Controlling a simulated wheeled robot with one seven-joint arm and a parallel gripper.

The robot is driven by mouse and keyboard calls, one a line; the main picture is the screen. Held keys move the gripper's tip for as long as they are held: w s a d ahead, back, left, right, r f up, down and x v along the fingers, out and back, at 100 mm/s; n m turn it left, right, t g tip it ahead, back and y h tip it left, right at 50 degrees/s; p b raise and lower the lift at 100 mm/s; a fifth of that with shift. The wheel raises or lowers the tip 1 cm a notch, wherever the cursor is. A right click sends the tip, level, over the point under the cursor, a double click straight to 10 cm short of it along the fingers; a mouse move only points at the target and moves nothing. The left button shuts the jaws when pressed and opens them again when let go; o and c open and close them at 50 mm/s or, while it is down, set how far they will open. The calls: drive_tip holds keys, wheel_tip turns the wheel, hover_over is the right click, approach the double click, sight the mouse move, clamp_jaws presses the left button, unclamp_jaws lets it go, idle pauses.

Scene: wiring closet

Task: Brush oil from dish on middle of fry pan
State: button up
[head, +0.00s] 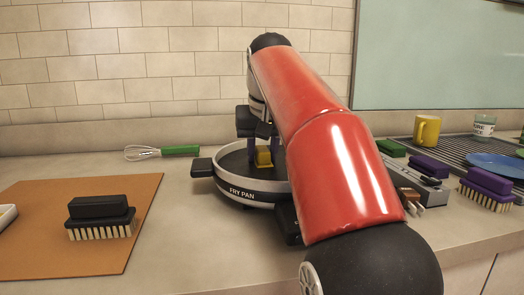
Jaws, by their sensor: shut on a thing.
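The fry pan (240,190), dark inside with a pale rim and the label FRY PAN, sits on the counter at the middle of the head view. My gripper (263,150) points down over the pan and is shut on a small yellow block-shaped brush (264,157). The brush is low over the pan's middle. I cannot tell whether it touches the pan, and its bristles do not show clearly. My red arm covers the pan's right side. A white dish (6,215) is cut off at the left edge; its contents cannot be made out.
A black brush (101,215) stands on an orange board (60,258) at left. A green-handled whisk (165,151) lies behind. At right are a yellow mug (426,130), a glass (484,125), a blue plate (495,164), a purple brush (487,187) and a grey rack.

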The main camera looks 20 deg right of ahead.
drive_tip(key=shift+s+a+f, duration=0.15)
drive_tip(key=shift+s, duration=0.55)
drive_tip(key=shift+w+d+p, duration=0.25)
drive_tip(key=shift+w+p, duration=0.05)
drive_tip(key=shift+w, duration=0.9)
drive_tip(key=shift+s+a+b, duration=0.15)
drive_tip(key=shift+s+b, duration=0.15)
drive_tip(key=shift+s, duration=0.3)
drive_tip(key=shift+s+a+b, duration=0.15)
drive_tip(key=shift+s+b, duration=0.1)
drive_tip(key=shift+s, duration=0.35)
drive_tip(key=shift+r, duration=0.2)
drive_tip(key=shift+r+p, duration=0.6)
drive_tip(key=shift+r, duration=0.35)
